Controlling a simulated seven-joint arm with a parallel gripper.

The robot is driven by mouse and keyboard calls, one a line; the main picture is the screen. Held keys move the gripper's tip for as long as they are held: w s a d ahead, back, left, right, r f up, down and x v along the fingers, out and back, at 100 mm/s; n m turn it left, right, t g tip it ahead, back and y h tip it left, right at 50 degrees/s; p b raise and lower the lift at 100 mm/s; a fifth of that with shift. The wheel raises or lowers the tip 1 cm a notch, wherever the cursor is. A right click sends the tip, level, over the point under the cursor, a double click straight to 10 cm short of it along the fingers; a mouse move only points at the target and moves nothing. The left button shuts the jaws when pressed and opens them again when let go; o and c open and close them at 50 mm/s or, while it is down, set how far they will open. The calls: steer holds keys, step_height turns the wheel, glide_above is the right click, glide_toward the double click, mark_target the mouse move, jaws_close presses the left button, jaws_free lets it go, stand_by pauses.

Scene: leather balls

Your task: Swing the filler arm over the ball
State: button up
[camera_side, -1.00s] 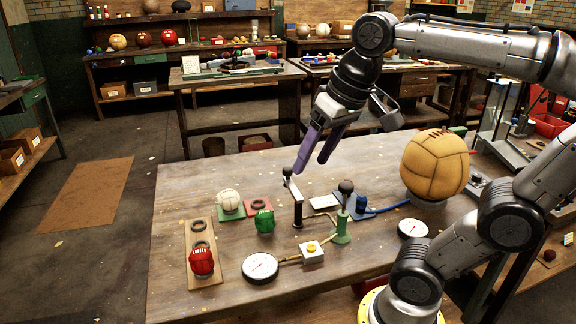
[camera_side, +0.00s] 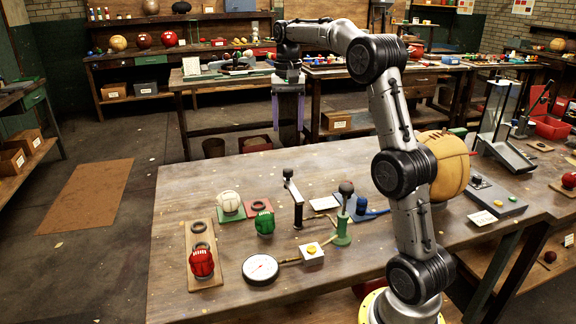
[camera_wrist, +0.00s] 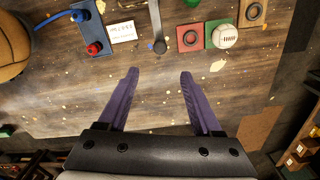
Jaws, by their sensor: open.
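The filler arm (camera_side: 293,190), a slim grey bar on a dark upright post, stands mid-table; its round dark end shows in the wrist view (camera_wrist: 159,46). A white laced ball (camera_side: 229,202) sits on a green pad to its left, and is also in the wrist view (camera_wrist: 227,37). A green ball (camera_side: 264,221) and a red ball (camera_side: 202,262) are nearer the front. The filler arm's bar is not over any of these balls. My gripper (camera_wrist: 159,72) is open and empty, beyond the table's far edge in the side view and apart from the filler arm.
A large tan leather ball (camera_side: 450,165) stands right, partly hidden by my arm. A green pump (camera_side: 342,225), a blue device (camera_side: 361,206), a white card (camera_wrist: 122,32) and a gauge (camera_side: 260,268) surround the post. The table's far left is clear.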

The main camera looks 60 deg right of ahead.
mark_target(288, 169)
step_height(288, 169, down, 14)
steer(key=shift+r, duration=0.25)
stand_by(0.3)
jaws_close()
steer(key=shift+r, duration=0.1)
stand_by(1.2)
